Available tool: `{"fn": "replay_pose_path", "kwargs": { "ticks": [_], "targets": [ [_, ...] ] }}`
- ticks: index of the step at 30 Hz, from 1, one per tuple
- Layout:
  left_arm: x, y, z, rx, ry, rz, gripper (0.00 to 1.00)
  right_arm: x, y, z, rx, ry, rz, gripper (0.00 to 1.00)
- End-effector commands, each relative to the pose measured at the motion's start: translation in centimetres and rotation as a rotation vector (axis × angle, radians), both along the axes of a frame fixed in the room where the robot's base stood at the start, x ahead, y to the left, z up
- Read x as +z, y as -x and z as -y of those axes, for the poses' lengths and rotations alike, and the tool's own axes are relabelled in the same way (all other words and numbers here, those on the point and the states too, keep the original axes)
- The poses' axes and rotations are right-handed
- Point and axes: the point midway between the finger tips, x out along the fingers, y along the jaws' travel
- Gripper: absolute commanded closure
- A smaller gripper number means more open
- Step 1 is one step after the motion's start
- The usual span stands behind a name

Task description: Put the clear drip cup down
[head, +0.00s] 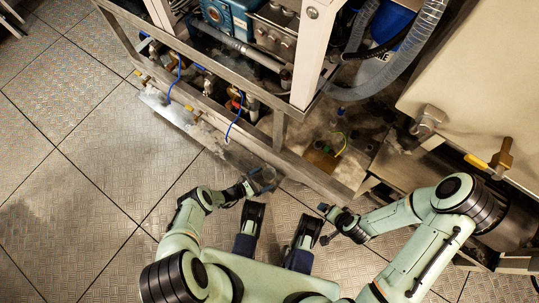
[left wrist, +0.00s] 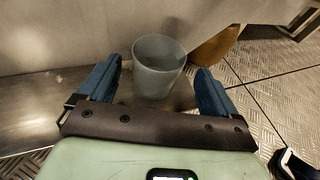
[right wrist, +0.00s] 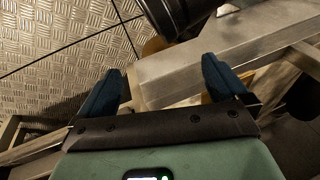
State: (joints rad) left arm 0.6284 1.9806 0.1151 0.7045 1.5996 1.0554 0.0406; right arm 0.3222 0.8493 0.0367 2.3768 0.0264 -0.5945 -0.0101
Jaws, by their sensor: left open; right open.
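The clear drip cup (left wrist: 158,66) stands upright on a flat metal surface in the left wrist view, its open rim up. In the head view the cup (head: 266,177) shows faintly by the lower frame beam. My left gripper (head: 250,186) is open, with one blue finger on each side of the cup and a visible gap to each. My right gripper (head: 327,224) is open and empty to the right. In the right wrist view its fingers (right wrist: 163,78) are spread over a metal beam, with nothing between them.
The watermaker's metal frame beam (head: 235,143) runs close in front of my grippers. A grey tank (head: 480,75) with a brass-coloured valve handle (head: 503,155) stands at the right. A blue hose (head: 236,120) hangs at the frame. Plated floor (head: 75,150) lies open at the left.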

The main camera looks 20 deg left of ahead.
Motion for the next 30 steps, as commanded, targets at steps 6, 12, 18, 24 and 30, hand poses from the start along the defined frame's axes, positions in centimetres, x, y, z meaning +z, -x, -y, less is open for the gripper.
{"fn": "replay_pose_path", "kwargs": {
  "ticks": [6,12,18,24,30],
  "targets": [
    [-1.8,-2.4,1.9,-0.006,-0.001,0.001,0.08,-2.7,1.1,0.8,-0.012,0.008,-0.044,0.00],
    [-1.9,-3.2,2.6,-0.002,-0.001,0.000,0.08,-3.3,2.0,0.9,-0.013,0.007,-0.076,0.00],
    [-1.9,-3.2,2.5,-0.001,-0.001,0.000,0.17,-3.3,2.0,0.9,-0.013,0.007,-0.076,0.00],
    [-1.9,-3.2,2.5,-0.001,0.000,0.000,0.63,-3.3,2.0,0.9,-0.013,0.006,-0.075,0.00],
    [-1.8,-3.2,2.5,-0.001,0.000,0.000,0.63,-3.3,2.0,0.9,-0.013,0.006,-0.075,0.00]
  ]
}}
